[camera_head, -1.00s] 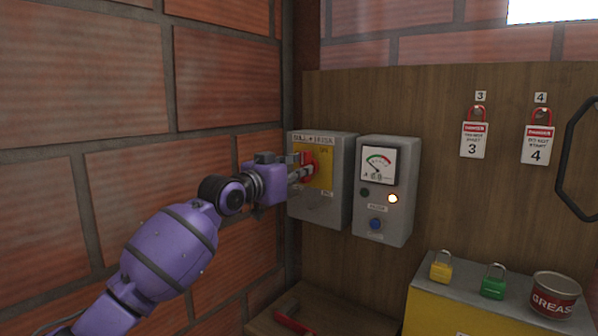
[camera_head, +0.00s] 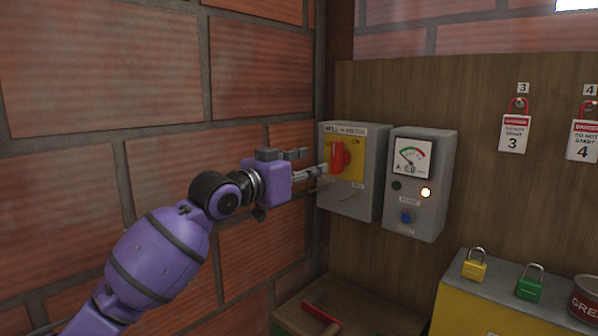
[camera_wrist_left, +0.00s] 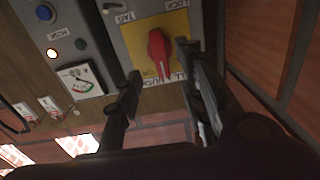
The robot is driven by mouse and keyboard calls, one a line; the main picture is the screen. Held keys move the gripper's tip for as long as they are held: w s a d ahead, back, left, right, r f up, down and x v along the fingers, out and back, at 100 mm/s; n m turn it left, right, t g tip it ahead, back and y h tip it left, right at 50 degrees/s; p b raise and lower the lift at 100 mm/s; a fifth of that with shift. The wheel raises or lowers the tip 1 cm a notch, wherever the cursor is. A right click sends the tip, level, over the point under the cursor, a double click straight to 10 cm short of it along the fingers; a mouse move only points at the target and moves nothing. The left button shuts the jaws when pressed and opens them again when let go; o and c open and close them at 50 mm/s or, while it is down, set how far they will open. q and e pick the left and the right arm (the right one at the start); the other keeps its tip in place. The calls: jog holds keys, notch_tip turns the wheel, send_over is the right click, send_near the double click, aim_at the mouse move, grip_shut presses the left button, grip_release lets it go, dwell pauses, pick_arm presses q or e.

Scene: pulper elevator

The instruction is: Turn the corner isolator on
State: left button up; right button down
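The corner isolator (camera_head: 348,200) is a grey box with a yellow plate and a red rotary handle (camera_head: 340,157). The handle stands roughly upright on the plate, in line with the small label at the plate's top edge. In the left wrist view the red handle (camera_wrist_left: 158,54) shows upside down between and beyond the fingers. My left gripper (camera_head: 308,163) is open and empty, just left of and in front of the handle, apparently apart from it. Its two spread fingers also show in the left wrist view (camera_wrist_left: 157,65). My right gripper is not in view.
A grey meter box (camera_head: 418,190) with a lit lamp (camera_head: 426,192) and a blue button (camera_head: 406,218) is right of the isolator. A brick wall (camera_head: 260,75) is close on the left. A red-handled tool (camera_head: 322,312) lies on the shelf below. Padlocks stand at the right.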

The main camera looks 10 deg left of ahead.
pick_arm(q)
jog(key=v, duration=0.3)
jog(key=shift+s+a, duration=0.15)
jog(key=shift+s, duration=0.15)
jog(key=s+a+f+n+y, duration=0.15)
jog(key=s+f, duration=0.25)
jog(key=f, duration=0.8)
jog(key=s+a+f+y, duration=0.2)
jog(key=s+a+f, duration=0.15)
jog(key=f, duration=0.95)
jog(key=s+a+f+n+y, duration=0.15)
jog(key=s+f, duration=0.25)
jog(key=f, duration=0.8)
jog(key=s+a+f+n+g+y, duration=0.1)
jog(key=s+a+f+g, duration=0.1)
jog(key=s+f, duration=0.7)
jog(key=s+a+f+n+g+y, duration=0.1)
jog(key=s+f+g+y, duration=0.1)
jog(key=s+f, duration=0.7)
jog(key=s+a+f+n+g+y+p, duration=0.1)
jog(key=s+f, duration=0.8)
jog(key=s, duration=1.1)
jog(key=shift+a+n+g+y, duration=0.5)
jog(key=shift+a+y, duration=0.1)
jog(key=shift+a, duration=0.2)
